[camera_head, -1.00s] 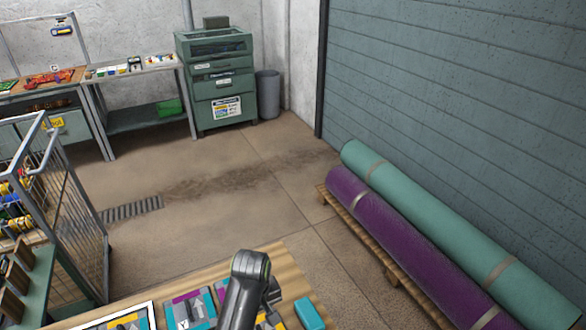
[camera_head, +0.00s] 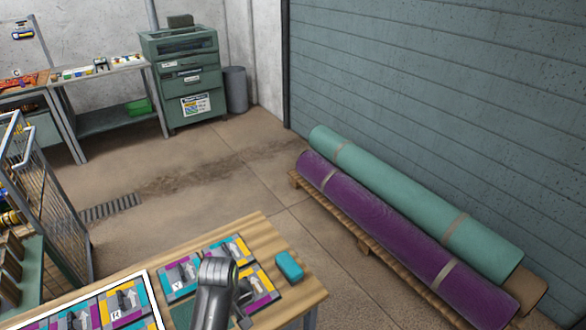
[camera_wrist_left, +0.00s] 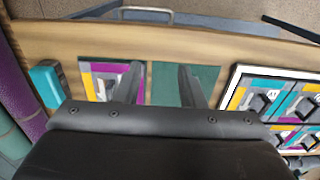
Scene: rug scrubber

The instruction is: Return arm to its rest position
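My left arm reaches up from the bottom of the head view over the wooden table (camera_head: 308,288). My left gripper (camera_head: 242,292) is partly hidden there behind its own wrist. In the left wrist view its two dark fingers (camera_wrist_left: 162,85) stand apart with nothing held between them. Below them are a patterned tile (camera_wrist_left: 100,80) and a dark green area of the table. My right gripper is in neither view.
On the table are patterned tiles (camera_head: 180,278), a white-framed board (camera_head: 152,292) of tiles at left and a teal block (camera_head: 289,265) near the right edge. Rolled purple (camera_head: 385,225) and green rugs (camera_head: 400,190) lie on a pallet. Open floor (camera_head: 190,195) lies beyond the table.

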